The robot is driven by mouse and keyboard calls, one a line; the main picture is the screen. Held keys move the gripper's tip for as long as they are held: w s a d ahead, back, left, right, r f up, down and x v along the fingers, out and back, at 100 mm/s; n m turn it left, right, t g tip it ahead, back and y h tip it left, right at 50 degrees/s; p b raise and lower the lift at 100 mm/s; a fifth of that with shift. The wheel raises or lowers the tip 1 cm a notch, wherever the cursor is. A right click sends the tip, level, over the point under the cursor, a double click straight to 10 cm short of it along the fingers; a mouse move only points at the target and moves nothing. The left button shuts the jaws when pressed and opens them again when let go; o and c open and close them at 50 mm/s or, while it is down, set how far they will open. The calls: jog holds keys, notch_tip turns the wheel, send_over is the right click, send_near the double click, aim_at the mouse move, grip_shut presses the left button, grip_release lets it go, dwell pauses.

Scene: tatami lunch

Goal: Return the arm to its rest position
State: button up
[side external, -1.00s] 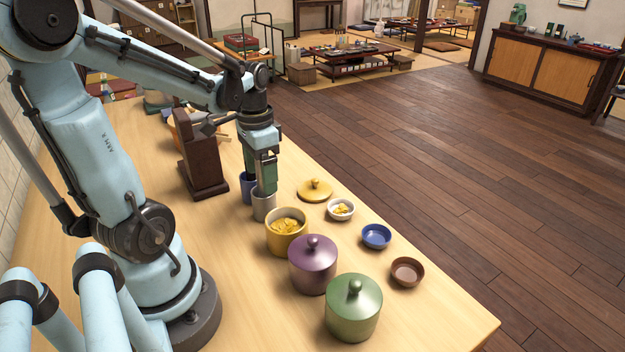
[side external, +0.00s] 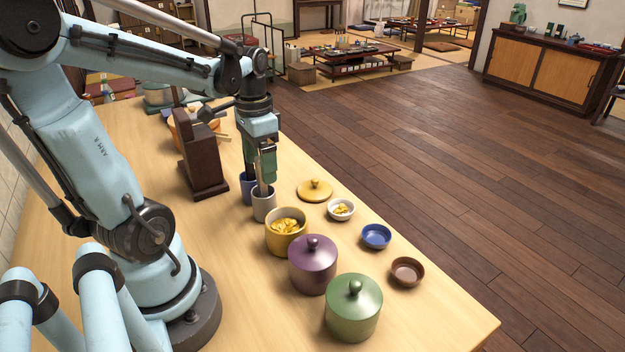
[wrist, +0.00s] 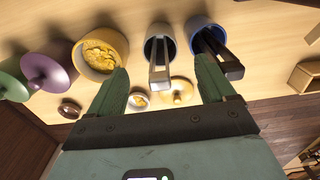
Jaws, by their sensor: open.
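My gripper (side external: 262,178) is above the grey cup (side external: 264,207), pointing down. In the wrist view my gripper (wrist: 162,64) has its two green fingers spread wide with nothing held between them. A light metal utensil (wrist: 159,73) stands in the grey cup, and its handle is in line with the gap between the fingers. A dark-handled utensil (wrist: 226,65) stands in the blue cup (side external: 247,186) beside it. In the side view the fingertips overlap the top of the light utensil; I cannot tell how close they are.
An open yellow pot (side external: 285,243) holds yellow pieces; its lid (side external: 315,192) lies nearby. Lidded purple (side external: 312,270) and green (side external: 353,311) pots stand in front. Small white (side external: 341,216), blue (side external: 376,237) and brown (side external: 407,272) bowls line the right edge. A dark wooden stand (side external: 203,165) is at left.

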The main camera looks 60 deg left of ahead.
jog(key=shift+r, duration=2.25)
jog(key=w+d+f+t, duration=0.1)
jog(key=w+d+t, duration=0.1)
jog(key=d, duration=0.5)
jog(key=w+d+f+t, duration=0.1)
jog(key=w+d+t, duration=0.2)
jog(key=d+t, duration=0.2)
jog(key=d, duration=0.3)
jog(key=shift+d+f, duration=0.2)
jog(key=shift+d, duration=0.1)
